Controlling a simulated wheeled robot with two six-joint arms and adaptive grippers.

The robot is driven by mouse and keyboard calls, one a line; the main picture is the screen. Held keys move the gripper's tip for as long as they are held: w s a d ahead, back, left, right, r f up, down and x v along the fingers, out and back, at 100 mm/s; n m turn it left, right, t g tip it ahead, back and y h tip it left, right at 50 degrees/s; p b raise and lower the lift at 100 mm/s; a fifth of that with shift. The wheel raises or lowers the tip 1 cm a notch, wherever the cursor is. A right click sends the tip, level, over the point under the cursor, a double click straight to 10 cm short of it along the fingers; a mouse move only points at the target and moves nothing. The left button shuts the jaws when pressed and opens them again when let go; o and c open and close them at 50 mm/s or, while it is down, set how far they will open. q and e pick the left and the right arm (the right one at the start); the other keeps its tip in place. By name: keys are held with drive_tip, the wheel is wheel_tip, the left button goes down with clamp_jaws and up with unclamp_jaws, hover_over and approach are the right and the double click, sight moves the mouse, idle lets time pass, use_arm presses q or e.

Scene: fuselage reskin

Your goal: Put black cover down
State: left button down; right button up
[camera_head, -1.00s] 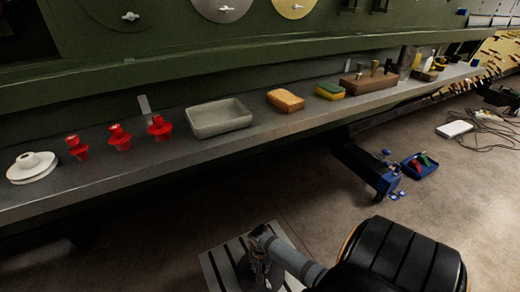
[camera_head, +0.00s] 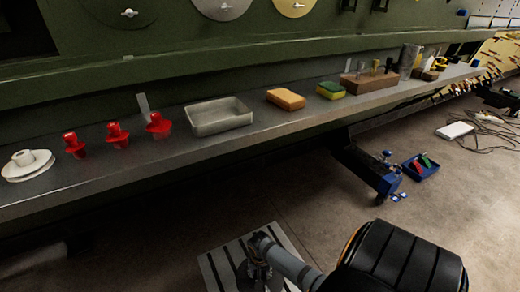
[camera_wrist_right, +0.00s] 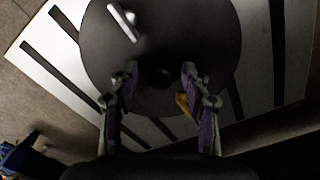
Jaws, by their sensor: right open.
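The black cover (camera_wrist_right: 212,60) is a dark round disc in the right wrist view. It appears to lie on a pale slotted board (camera_wrist_right: 62,62), and a light bar-shaped handle (camera_wrist_right: 124,22) shows near its upper edge. My right gripper (camera_wrist_right: 160,75) is open, its two fingers apart over the disc, with nothing between them. I cannot tell whether the fingers touch the disc. In the head view my right gripper (camera_head: 258,272) is low over the slotted board (camera_head: 214,268) and hides much of the disc. My left gripper is not in view.
A long shelf holds a white round part (camera_head: 27,164), several red plugs (camera_head: 117,135), a grey tray (camera_head: 218,117), an orange sponge (camera_head: 286,98) and a wooden block (camera_head: 370,82). A blue bin (camera_head: 420,168) stands on the floor at right. Floor left of the board is clear.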

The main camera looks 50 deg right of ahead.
wheel_tip(320, 180, up, 6)
drive_tip(key=p, duration=0.3)
drive_tip(key=shift+r, duration=0.1)
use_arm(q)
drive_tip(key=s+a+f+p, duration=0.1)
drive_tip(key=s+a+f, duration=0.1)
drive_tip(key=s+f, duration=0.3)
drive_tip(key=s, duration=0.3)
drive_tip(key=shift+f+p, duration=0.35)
use_arm(e)
wheel_tip(320, 180, up, 6)
drive_tip(key=shift+f, duration=0.15)
